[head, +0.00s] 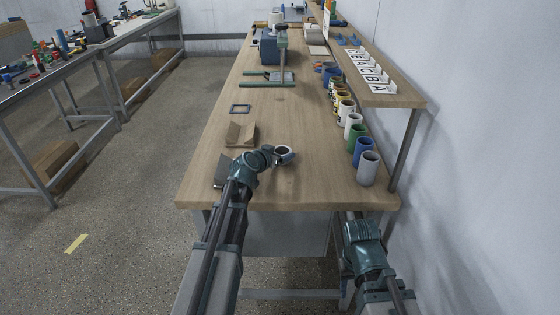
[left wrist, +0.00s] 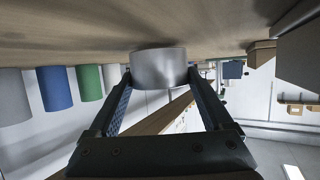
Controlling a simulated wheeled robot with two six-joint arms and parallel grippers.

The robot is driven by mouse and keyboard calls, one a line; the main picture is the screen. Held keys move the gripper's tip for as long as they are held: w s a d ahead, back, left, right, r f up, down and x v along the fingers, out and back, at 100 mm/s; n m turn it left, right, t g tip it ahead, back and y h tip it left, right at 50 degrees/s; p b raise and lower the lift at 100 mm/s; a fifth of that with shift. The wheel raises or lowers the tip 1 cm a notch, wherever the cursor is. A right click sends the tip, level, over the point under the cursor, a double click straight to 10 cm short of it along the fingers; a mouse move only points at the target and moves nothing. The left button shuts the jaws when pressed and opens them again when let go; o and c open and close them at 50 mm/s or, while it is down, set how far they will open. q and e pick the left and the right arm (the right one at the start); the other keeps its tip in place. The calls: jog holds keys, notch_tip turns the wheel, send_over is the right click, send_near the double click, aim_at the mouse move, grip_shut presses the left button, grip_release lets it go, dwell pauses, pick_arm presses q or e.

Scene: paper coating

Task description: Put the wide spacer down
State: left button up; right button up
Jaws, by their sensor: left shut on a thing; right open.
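The wide spacer, a short grey ring, is at the near part of the workbench in the head view (head: 285,154). It also shows in the left wrist view (left wrist: 159,69), where it sits between the fingertips. My left gripper (left wrist: 160,76) is shut on its sides. The spacer is upright and very close to the wooden bench top (head: 310,185); I cannot tell whether it touches. My right arm is low at the bench's front right, and its fingers do not show.
A cardboard V-shaped holder (head: 240,134) stands left of the spacer. A row of coloured rolls, with grey (head: 368,169), blue (head: 363,152) and green (head: 356,138) nearest, lines the right side. Bare wood surrounds the spacer's right side.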

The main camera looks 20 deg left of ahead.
pick_arm(q)
jog(key=shift+f, duration=0.25)
pick_arm(e)
jog(key=shift+f, duration=0.25)
pick_arm(q)
jog(key=shift+f, duration=0.2)
jog(key=o, duration=1.2)
jog(key=shift+r, duration=0.1)
jog(key=shift+c, duration=0.2)
pick_arm(e)
jog(key=shift+f, duration=0.15)
pick_arm(q)
jog(key=shift+r, duration=0.2)
jog(key=p+v, duration=0.4)
jog(key=v, duration=0.8)
jog(key=shift+p, duration=0.4)
pick_arm(e)
notch_tip(320, 180, up, 5)
jog(key=shift+f, duration=0.1)
pick_arm(q)
jog(key=shift+s+f, duration=0.1)
jog(key=shift+f, duration=0.05)
pick_arm(e)
jog(key=shift+s, duration=0.1)
